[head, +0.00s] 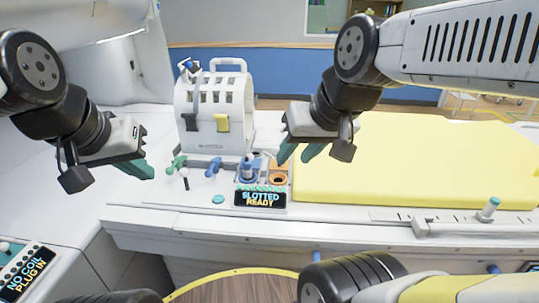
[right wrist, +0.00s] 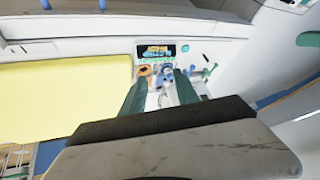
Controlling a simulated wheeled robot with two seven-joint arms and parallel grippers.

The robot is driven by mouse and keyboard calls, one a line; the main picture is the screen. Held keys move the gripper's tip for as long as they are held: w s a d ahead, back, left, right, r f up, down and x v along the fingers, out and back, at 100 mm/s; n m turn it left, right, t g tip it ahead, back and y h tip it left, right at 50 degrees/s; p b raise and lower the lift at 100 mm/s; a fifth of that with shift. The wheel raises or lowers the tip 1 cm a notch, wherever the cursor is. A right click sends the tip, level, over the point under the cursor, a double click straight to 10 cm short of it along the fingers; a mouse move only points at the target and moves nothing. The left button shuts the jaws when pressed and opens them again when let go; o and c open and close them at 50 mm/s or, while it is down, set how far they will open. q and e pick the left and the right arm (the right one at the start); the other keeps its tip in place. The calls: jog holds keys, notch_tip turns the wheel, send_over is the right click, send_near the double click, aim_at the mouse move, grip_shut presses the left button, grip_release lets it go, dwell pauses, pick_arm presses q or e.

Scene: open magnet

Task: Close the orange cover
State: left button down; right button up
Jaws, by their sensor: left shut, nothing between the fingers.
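An orange ring-shaped part (head: 278,179) with a dark centre sits on the white panel, just right of a blue socket (head: 247,175). It also shows in the right wrist view (right wrist: 145,70). Whether a raised lid belongs to it is too small to tell. My right gripper (head: 299,154) is open and empty, above and slightly right of the orange part; its two teal fingers stand apart in the right wrist view (right wrist: 161,92). My left gripper (head: 143,170) is shut and empty, left of the panel.
A display reading "SLOTTED READY" (head: 260,199) sits in front of the sockets. Green (head: 176,163) and blue (head: 213,167) handles stand left of them. A white slotted coil (head: 213,115) stands behind. A yellow pad (head: 400,165) lies right. Another display reads "NO COIL PLUG IN" (head: 27,274).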

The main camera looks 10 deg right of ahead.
jog(key=shift+n+g, duration=0.3)
jog(key=w, duration=0.2)
jog(key=w+r, duration=0.1)
jog(key=w, duration=0.3)
jog(key=shift+w+d+r, duration=0.25)
grip_shut()
jog(key=n+g+h, duration=0.1)
jog(key=n+g, duration=0.1)
send_over(271, 160)
jog(key=w, duration=0.1)
notch_tip(271, 160, down, 18)
jog(key=shift+w+d+f, duration=0.1)
jog(key=shift+d+f, duration=0.05)
jog(key=shift+s+d+f, duration=0.1)
jog(key=shift+s+f, duration=0.1)
jog(key=shift+f, duration=0.15)
jog(key=shift+s+d+f, duration=0.1)
jog(key=shift+s+d, duration=0.15)
jog(key=shift+s, duration=0.55)
jog(key=shift+s+d+f, duration=0.1)
jog(key=shift+s+d, duration=0.1)
jog(key=shift+s, duration=0.55)
